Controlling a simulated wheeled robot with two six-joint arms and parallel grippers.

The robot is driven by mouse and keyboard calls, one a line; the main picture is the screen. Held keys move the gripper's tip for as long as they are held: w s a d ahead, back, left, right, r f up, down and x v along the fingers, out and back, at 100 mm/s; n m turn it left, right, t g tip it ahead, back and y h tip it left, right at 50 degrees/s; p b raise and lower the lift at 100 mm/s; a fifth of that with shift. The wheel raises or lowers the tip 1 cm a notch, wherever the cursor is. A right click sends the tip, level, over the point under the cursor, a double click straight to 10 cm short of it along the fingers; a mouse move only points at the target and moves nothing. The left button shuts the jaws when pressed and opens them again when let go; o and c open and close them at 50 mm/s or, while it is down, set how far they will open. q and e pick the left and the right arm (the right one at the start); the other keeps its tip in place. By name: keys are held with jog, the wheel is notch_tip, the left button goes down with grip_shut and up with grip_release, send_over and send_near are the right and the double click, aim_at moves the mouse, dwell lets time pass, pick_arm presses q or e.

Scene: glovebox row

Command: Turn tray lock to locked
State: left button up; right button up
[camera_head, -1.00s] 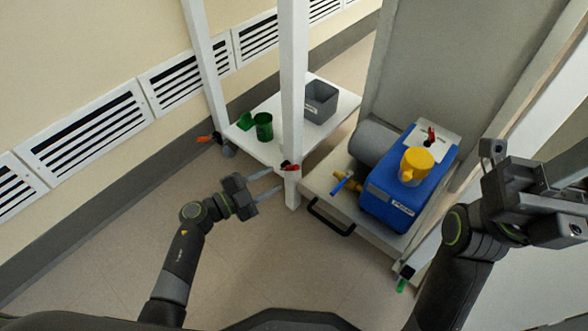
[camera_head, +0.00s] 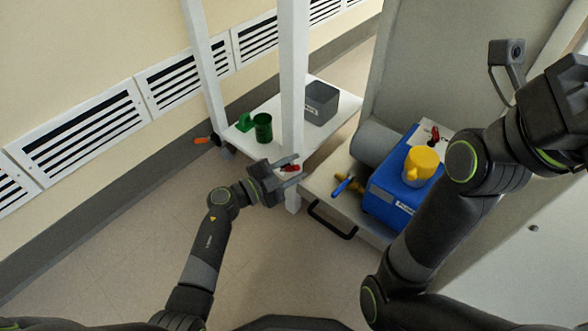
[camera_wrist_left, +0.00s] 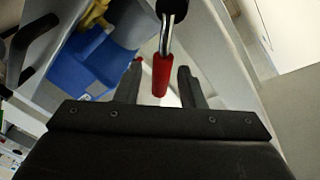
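A small lever with a red grip (camera_head: 290,168) sits on the white post at the tray's corner. In the left wrist view the red grip (camera_wrist_left: 161,76) hangs from a metal shaft between my fingers, with a gap on each side. My left gripper (camera_head: 297,168) is open around the red grip; it also shows in the left wrist view (camera_wrist_left: 160,80). The tray (camera_head: 322,196) with a black handle is right of the post. My right arm is raised at the right edge; its fingertips are out of the picture.
A blue box (camera_head: 390,205) with a yellow pot (camera_head: 420,165) stands on the tray, beside a blue-handled valve (camera_head: 343,186). A white shelf (camera_head: 328,130) behind the post holds a green cup (camera_head: 263,127) and a grey bin (camera_head: 320,102). The floor at left is clear.

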pick_arm(q)
jog(key=shift+w+d, duration=0.1)
jog(key=shift+d, duration=0.05)
grip_shut()
dwell(0.4)
